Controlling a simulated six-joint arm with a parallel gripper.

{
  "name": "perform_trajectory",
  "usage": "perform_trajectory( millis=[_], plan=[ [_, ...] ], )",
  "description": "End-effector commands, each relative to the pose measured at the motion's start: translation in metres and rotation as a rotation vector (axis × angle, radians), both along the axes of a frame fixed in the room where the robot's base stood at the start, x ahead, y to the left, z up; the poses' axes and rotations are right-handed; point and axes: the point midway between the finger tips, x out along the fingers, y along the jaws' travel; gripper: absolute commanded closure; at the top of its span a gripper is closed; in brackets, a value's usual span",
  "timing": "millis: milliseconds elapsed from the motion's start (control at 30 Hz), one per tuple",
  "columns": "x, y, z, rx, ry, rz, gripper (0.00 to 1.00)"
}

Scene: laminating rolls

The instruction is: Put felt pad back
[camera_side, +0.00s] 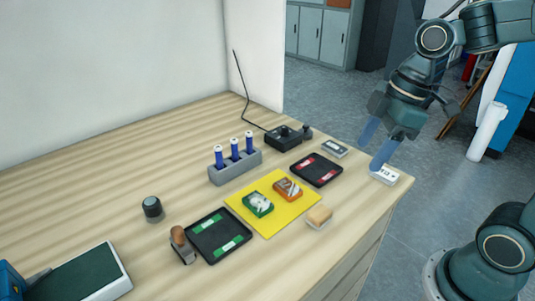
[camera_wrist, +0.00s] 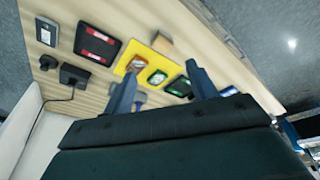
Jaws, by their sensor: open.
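A small tan block with a pale top (camera_side: 320,217), which looks like the felt pad, lies on the wooden table just right of the yellow mat (camera_side: 243,203). It also shows in the wrist view (camera_wrist: 163,44), above the mat. A green-labelled item (camera_side: 258,204) and an orange-labelled item (camera_side: 288,189) lie on the mat. My gripper (camera_side: 368,157) is open and empty, raised over the table's right edge, near a white-topped box (camera_side: 387,174) and apart from the tan block. Its two blue fingers show in the wrist view (camera_wrist: 162,88).
A black tray with red strips (camera_side: 316,169) and one with green strips (camera_side: 219,236) flank the mat. A grey rack (camera_side: 236,166) holds blue-white bottles. A wooden-handled tool (camera_side: 181,243), black knob (camera_side: 152,208) and corded black device (camera_side: 284,137) stand nearby. The left rear table is clear.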

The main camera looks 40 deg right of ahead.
Motion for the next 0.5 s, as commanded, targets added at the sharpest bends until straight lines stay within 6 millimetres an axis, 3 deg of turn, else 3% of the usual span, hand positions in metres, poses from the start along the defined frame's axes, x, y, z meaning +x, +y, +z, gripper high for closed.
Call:
perform_trajectory(
  millis=[200, 500],
  plan=[
    [-0.031, -0.004, 0.017, 0.013, -0.067, -0.321, 0.43],
    [-0.067, -0.016, 0.028, 0.099, -0.156, -0.712, 0.43]
  ],
)
